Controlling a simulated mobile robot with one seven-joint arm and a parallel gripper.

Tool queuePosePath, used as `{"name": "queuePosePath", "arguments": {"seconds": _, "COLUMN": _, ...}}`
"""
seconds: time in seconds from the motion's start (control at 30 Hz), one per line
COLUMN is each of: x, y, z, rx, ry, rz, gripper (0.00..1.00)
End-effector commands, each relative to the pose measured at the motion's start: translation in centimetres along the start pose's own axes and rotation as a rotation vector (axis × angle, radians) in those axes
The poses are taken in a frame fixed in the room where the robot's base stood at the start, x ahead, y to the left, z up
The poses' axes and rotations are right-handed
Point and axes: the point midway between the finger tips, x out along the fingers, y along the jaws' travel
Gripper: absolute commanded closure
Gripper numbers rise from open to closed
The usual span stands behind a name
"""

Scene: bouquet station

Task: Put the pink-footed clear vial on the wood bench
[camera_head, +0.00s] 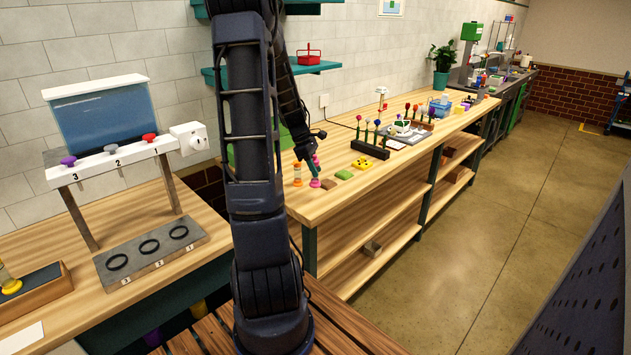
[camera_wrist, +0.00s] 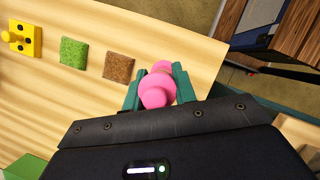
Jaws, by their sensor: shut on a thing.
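My gripper (camera_head: 316,164) is over the near left end of the long wood bench (camera_head: 322,203). In the wrist view its teal fingers (camera_wrist: 158,88) are shut on the pink-footed clear vial (camera_wrist: 157,93), whose pink end faces the camera. In the head view the pink foot of the vial (camera_head: 315,183) shows just below the fingers, close to the bench top. I cannot tell whether the foot touches the wood. The clear body is mostly hidden by the fingers and the pink end.
An orange-footed vial (camera_head: 297,175) stands just left of my gripper. Brown (camera_wrist: 118,67) and green (camera_wrist: 73,52) squares and a yellow holed block (camera_wrist: 22,40) lie nearby. A dark flower rack (camera_head: 370,149) stands farther back. The bench's front edge is close.

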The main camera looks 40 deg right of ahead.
Motion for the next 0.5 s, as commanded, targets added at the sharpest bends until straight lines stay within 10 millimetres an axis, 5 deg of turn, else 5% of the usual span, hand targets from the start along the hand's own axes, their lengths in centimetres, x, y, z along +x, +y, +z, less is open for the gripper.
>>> {"name": "queuePosePath", "arguments": {"seconds": 0.5, "x": 4.4, "y": 0.0, "z": -1.8, "rx": 0.000, "ry": -0.001, "rz": -0.001, "gripper": 1.00}}
